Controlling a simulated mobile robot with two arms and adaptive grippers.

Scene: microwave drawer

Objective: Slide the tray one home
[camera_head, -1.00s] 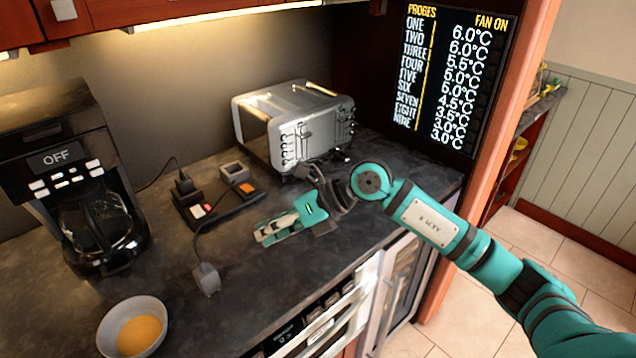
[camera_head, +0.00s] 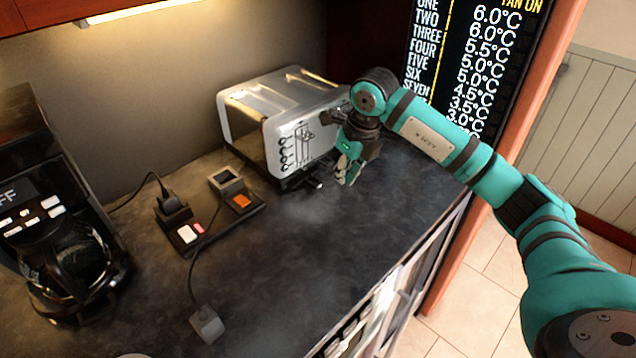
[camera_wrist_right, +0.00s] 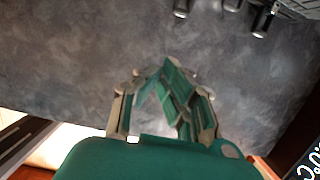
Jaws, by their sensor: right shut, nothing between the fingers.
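The silver toaster (camera_head: 245,118) stands on the dark counter. At the foot of its front a dark, low piece with a small knob-like end (camera_head: 318,184) sticks out; it looks like a tray, but I cannot read any number on it. My right gripper (camera_head: 346,178) hangs fingers down just right of that piece, apart from it, in front of the toaster. It is shut and empty. In the right wrist view the gripper (camera_wrist_right: 165,72) is over bare counter, with dark round knob-like ends (camera_wrist_right: 262,22) at the top edge. My left gripper is out of view.
A coffee maker (camera_head: 60,215) stands at left. Between it and the toaster lie a black switch block (camera_head: 240,201) and a corded grey plug (camera_head: 206,325). The counter's middle (camera_head: 290,240) is clear. A dark temperature panel (camera_head: 425,85) stands behind my right arm.

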